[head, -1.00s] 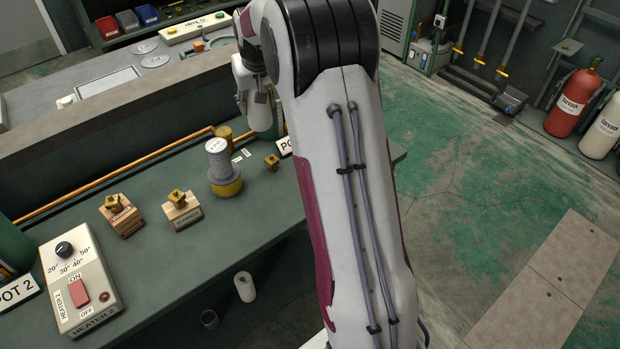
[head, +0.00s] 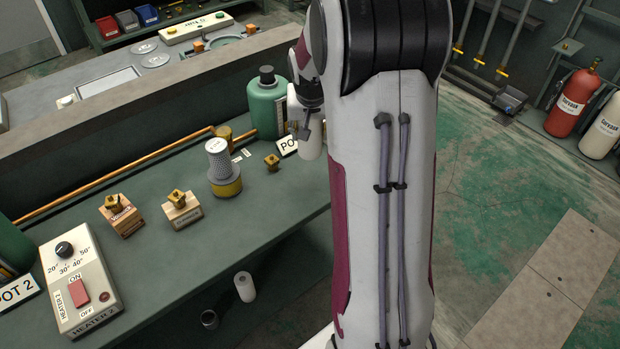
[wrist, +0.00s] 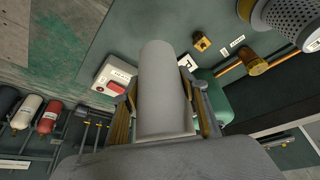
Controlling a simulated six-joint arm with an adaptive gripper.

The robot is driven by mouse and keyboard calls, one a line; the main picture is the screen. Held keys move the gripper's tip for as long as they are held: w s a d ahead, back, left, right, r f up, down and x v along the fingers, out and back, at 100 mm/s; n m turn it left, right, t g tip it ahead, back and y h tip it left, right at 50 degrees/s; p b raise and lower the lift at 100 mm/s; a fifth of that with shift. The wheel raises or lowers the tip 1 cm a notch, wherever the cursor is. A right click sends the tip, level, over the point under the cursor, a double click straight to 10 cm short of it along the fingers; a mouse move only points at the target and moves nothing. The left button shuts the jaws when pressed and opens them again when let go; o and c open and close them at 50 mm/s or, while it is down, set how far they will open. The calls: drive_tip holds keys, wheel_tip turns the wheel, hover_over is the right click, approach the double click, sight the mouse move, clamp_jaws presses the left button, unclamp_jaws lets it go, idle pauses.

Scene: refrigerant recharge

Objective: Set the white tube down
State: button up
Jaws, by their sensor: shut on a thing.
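My gripper (wrist: 163,112) is shut on a white tube (wrist: 165,85), with one finger on either side of it in the wrist view. In the head view the tube (head: 312,145) hangs below my wrist near the right end of the green bench. My arm hides part of it there, and the fingers (head: 305,128) show only in part. The tube looks raised above the bench top, but I cannot tell the gap. Another white tube (head: 245,287) stands lower down, in front of the bench.
A green canister (head: 267,105) stands at the back of the bench, just left of the gripper. A grey mesh-topped cylinder (head: 222,168), brass fittings on wooden blocks (head: 183,209) and a heater box (head: 80,285) stand further left. The bench's front middle (head: 215,245) is bare.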

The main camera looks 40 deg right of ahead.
sight(310, 149)
drive_tip(key=shift+f, duration=0.1)
drive_tip(key=shift+f, duration=3)
drive_tip(key=shift+f, duration=1.85)
drive_tip(key=shift+f, duration=0.1)
drive_tip(key=o, duration=1.2)
drive_tip(key=shift+o, duration=0.2)
